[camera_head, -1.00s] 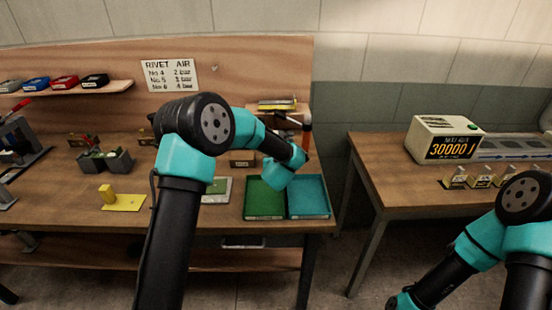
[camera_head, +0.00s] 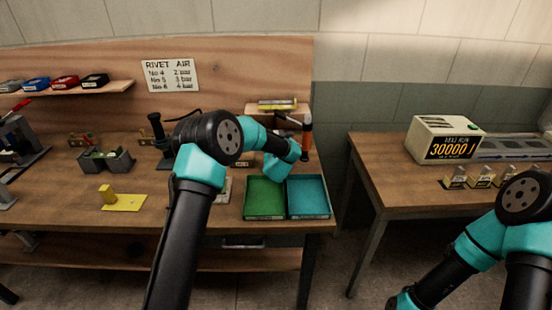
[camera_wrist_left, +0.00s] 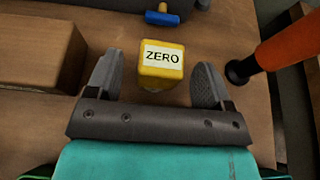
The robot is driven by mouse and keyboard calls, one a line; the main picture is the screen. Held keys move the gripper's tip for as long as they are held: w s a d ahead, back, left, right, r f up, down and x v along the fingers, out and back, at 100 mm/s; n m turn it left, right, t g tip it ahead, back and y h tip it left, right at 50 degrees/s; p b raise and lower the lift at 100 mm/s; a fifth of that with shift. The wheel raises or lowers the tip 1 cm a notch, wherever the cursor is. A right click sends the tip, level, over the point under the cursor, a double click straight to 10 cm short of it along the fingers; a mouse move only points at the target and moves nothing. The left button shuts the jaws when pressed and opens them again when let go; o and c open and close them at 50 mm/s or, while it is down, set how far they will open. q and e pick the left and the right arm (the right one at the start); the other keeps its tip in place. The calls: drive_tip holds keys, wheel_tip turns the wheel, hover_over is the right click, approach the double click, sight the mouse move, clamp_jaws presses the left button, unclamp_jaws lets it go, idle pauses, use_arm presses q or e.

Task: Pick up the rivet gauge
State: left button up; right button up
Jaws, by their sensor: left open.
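My left gripper (camera_wrist_left: 158,62) is open in the left wrist view, with its two dark fingers on either side of a yellow block (camera_wrist_left: 162,66) marked ZERO. A gap shows between the block and each finger. Nothing in view is labelled as the rivet gauge, so I cannot tell whether this block is part of it. In the head view, my left arm's wrist reaches to the back right of the left bench and hides the gripper and block. My right arm is at the lower right, with its gripper out of the frame.
An orange-handled hammer (camera_head: 307,137) stands close right of my left gripper. A wooden block (camera_wrist_left: 38,50) is on its left and a blue-handled item (camera_wrist_left: 162,17) is beyond. Green (camera_head: 264,217) and teal (camera_head: 308,217) trays lie in front. A yellow plate (camera_head: 126,203) lies farther left.

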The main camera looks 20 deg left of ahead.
use_arm(q)
drive_tip(key=shift+x, duration=1.55)
drive_tip(key=shift+c, duration=0.4)
drive_tip(key=c, duration=1)
drive_tip(key=shift+w+r, duration=0.1)
drive_tip(key=shift+r, duration=1.75)
drive_tip(key=s+d, duration=0.1)
drive_tip(key=s, duration=0.4)
drive_tip(key=s+d, duration=0.2)
drive_tip(key=s, duration=0.3)
drive_tip(key=s+d+r, duration=0.1)
drive_tip(key=s, duration=0.4)
drive_tip(key=shift+s+d+r, duration=0.15)
drive_tip(key=shift+s+d, duration=0.05)
drive_tip(key=shift+s, duration=0.05)
